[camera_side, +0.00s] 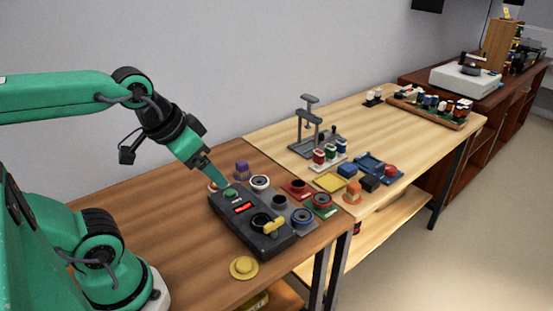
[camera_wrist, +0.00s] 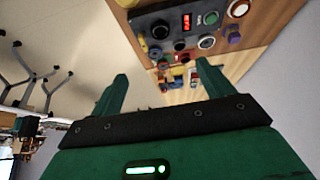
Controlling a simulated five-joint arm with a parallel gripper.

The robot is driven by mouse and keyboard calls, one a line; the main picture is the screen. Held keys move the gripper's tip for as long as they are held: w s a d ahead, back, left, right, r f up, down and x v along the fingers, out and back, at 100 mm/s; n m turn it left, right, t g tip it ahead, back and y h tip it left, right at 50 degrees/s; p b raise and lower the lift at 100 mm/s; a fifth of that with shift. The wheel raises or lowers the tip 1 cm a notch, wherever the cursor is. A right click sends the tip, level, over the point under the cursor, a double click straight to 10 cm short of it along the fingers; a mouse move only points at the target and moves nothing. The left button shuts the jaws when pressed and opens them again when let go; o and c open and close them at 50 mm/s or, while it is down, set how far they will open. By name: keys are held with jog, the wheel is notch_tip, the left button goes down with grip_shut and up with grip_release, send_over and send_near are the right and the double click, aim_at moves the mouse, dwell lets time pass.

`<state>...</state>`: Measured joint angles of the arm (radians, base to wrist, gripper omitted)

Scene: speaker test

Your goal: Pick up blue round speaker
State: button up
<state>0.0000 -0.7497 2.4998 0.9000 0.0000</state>
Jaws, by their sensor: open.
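The blue round speaker (camera_side: 302,217) appears as a dark disc with a blue rim, lying on a grey square plate (camera_side: 297,212) at the right of the dark control box. In the wrist view a small dark round thing (camera_wrist: 155,52) may be the same speaker, but it is too small to be sure. My gripper (camera_side: 221,182) is above the far left end of the control box, left of the speaker and apart from it. In the wrist view my gripper (camera_wrist: 170,78) has its two green fingers spread with nothing between them.
The control box (camera_side: 243,228) has a green button, a red display and a yellow lever. A white-rimmed disc (camera_side: 260,182), a purple block (camera_side: 241,168), a red round piece (camera_side: 321,200) and a yellow round piece (camera_side: 243,267) lie around it. A lighter table (camera_side: 400,140) adjoins at right.

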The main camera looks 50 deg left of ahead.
jog(key=shift+w, duration=0.1)
jog(key=g, duration=0.5)
send_over(302, 215)
notch_tip(302, 215, down, 14)
jog(key=shift+d+f+g, duration=0.2)
jog(key=shift+f+g, duration=0.1)
jog(key=shift+f, duration=1.4)
jog(key=shift+f, duration=0.1)
jog(key=shift+a+f, duration=0.15)
jog(key=shift+f, duration=2.35)
